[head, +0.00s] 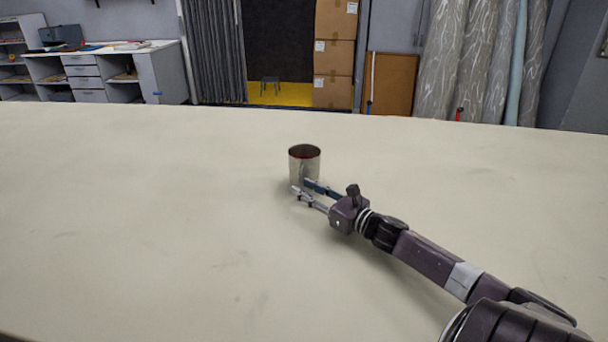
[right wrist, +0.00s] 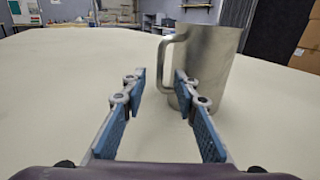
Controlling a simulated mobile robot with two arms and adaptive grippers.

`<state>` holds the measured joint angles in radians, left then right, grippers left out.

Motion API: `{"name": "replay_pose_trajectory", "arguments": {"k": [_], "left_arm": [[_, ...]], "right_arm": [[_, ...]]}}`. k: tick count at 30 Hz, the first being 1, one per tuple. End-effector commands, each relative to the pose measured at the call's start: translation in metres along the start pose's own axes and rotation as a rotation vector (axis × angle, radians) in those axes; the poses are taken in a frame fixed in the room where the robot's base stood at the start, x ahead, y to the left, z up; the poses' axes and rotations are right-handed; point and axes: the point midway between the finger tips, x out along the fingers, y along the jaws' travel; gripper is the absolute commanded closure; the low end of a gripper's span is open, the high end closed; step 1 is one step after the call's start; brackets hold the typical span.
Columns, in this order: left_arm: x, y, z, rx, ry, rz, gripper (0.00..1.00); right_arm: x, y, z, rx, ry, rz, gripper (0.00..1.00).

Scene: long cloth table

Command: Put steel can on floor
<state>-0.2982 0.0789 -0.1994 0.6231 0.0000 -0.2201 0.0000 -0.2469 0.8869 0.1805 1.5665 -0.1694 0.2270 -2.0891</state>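The steel can (head: 304,163) is a metal mug with a reddish inside, standing upright on the table (head: 130,220). My right gripper (head: 301,187) is open at its near side in the head view. In the right wrist view the can (right wrist: 213,70) stands right of centre, with its handle (right wrist: 165,65) toward the left. The open fingers of the right gripper (right wrist: 160,90) point forward. The handle lies roughly ahead of the gap between them, and the right finger overlaps the can's lower body in the picture. I cannot tell whether it touches. My left gripper is not in view.
The long cloth table is otherwise bare around the can. Its far edge runs across the head view. Beyond it stand a workbench with drawers (head: 88,80), stacked cardboard boxes (head: 334,50) and tall fabric rolls (head: 480,60). The floor near the table is hidden.

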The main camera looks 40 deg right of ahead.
Motion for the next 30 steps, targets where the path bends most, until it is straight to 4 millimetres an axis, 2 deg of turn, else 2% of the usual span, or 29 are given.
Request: {"name": "replay_pose_trajectory", "arguments": {"k": [5, 12, 30], "left_arm": [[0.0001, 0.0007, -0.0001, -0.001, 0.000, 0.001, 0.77], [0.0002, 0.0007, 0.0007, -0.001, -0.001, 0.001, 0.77], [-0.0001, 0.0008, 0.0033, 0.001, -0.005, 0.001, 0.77]], "right_arm": [[-0.0002, 0.0000, -0.0005, 0.000, 0.001, 0.000, 0.74], [-0.0004, 0.0001, -0.0006, 0.000, 0.001, 0.000, 1.00], [-0.0005, 0.0002, 0.0033, 0.000, 0.001, 0.001, 1.00]]}}
